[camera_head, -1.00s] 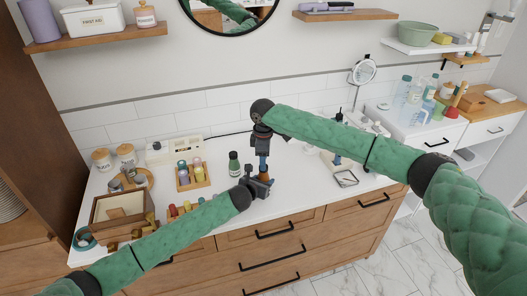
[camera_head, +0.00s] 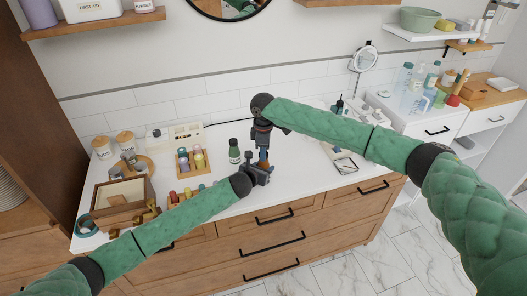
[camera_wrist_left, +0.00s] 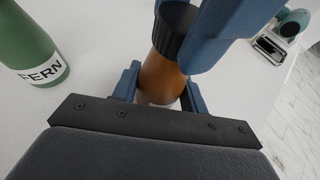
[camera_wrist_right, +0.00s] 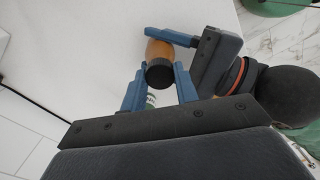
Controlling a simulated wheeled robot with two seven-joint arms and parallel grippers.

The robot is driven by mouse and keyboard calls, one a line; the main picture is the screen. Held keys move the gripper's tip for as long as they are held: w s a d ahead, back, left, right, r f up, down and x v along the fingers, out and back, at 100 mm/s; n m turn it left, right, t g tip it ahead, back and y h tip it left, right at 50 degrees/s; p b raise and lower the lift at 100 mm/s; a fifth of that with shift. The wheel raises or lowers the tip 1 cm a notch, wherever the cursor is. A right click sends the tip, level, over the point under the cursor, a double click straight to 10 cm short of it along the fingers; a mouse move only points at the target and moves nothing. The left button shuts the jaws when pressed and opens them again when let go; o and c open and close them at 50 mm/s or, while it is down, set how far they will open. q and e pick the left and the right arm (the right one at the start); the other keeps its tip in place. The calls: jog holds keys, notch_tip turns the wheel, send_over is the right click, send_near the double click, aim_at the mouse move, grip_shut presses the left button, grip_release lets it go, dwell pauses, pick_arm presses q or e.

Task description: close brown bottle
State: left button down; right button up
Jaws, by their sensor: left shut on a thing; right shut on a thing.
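The brown bottle (camera_wrist_left: 162,80) stands upright near the front edge of the white counter, with a black cap (camera_wrist_left: 176,32) on its top. My left gripper (camera_head: 264,174) is shut on the bottle's brown body from the side. My right gripper (camera_head: 264,156) comes down from above and is shut on the black cap. In the right wrist view the cap (camera_wrist_right: 160,75) sits between the blue fingers, with the brown body (camera_wrist_right: 157,49) beyond it. The fingers partly cover the bottle in the head view, and I cannot tell how tightly the cap sits.
A green bottle (camera_head: 234,151) labelled FERN stands close behind and left of my left gripper. A wooden tray of small bottles (camera_head: 192,162) and a wooden box (camera_head: 121,203) are on the left. A small framed dish (camera_head: 345,162) lies on the right. The counter's middle is mostly clear.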

jog(key=o, duration=1.2)
jog(key=shift+c, duration=0.2)
notch_tip(320, 180, up, 12)
pick_arm(q)
jog(key=c, duration=0.7)
grip_release()
